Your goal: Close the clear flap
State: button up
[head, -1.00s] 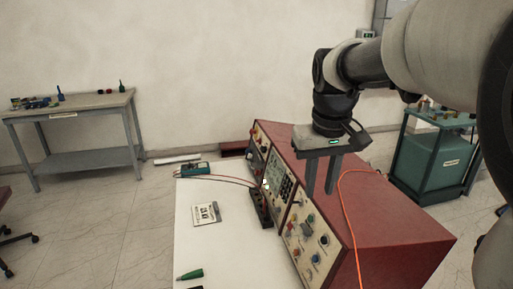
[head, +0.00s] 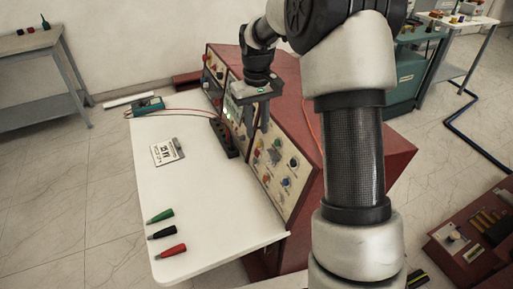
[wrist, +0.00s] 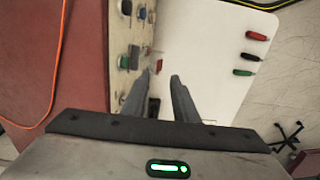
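My gripper (head: 257,133) is in front of the sloped control panel (head: 283,190) of the red console, pointing down. In the wrist view its two fingers (wrist: 160,76) are apart with nothing held between them. A grey piece (head: 273,156) sticks out among the knobs on the panel, just right of and below the fingertips. A grey piece also shows among the knobs in the wrist view (wrist: 135,57). I cannot tell whether it is the clear flap; no clearly transparent flap can be made out. My gripper hides part of the panel.
The white tabletop (head: 205,215) in front of the console carries a green probe (head: 160,216), a black one (head: 161,232), a red one (head: 172,251), a card (head: 167,152) and a teal meter (head: 147,104). An orange cable (wrist: 59,60) lies across the console's red top.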

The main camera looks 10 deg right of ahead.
aim_at(257, 152)
notch_tip(257, 152, down, 8)
jog(key=shift+f, duration=0.2)
